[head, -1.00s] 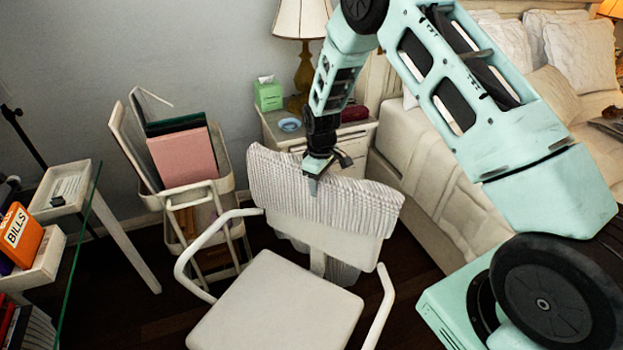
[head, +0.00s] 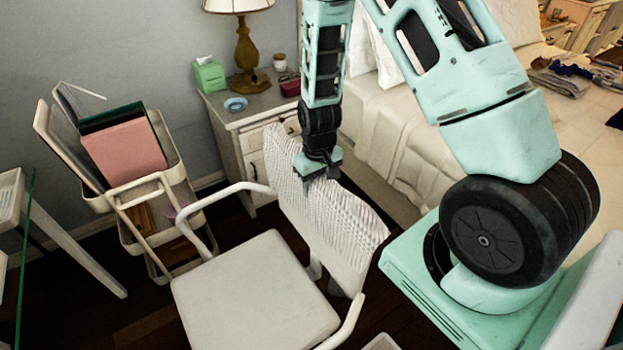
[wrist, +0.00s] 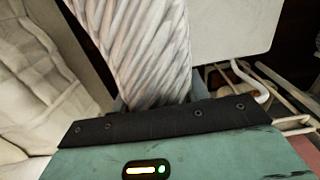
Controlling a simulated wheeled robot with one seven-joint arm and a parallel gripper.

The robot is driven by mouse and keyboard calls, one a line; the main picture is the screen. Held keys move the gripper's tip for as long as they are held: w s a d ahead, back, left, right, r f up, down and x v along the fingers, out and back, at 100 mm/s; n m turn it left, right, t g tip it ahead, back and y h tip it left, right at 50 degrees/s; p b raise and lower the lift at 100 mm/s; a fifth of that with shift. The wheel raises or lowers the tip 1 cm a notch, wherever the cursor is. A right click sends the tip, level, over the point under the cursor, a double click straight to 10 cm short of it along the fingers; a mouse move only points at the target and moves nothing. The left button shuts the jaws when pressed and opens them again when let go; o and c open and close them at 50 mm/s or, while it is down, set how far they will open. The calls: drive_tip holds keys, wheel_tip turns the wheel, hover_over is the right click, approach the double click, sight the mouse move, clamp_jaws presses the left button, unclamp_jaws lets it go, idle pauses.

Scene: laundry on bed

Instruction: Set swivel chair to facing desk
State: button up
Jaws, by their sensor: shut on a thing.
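The white swivel chair (head: 255,295) stands in the middle of the head view, its seat and armrests toward the lower left. The wrist view shows the cloth (wrist: 140,50) close up at the jaws, with the chair (wrist: 225,25) beyond; the fingertips are hidden there. The desk (head: 75,235) shows only in part at the left edge, a pale leg and a glass edge. The seat opens toward the lower left.
A white cart (head: 150,190) with folders stands left of the chair, close to its armrest. A nightstand (head: 230,125) with a lamp (head: 247,50) is behind. The bed (head: 390,125) is right of my arm. Dark floor (head: 110,325) shows between desk and chair.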

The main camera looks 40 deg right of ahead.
drive_tip(key=shift+s, duration=0.1)
idle(0.3)
drive_tip(key=o, duration=1.4)
wheel_tip(320, 180, up, 18)
drive_tip(key=shift+f+b, duration=0.25)
drive_tip(key=shift+b, duration=0.05)
drive_tip(key=shift+a, duration=0.1)
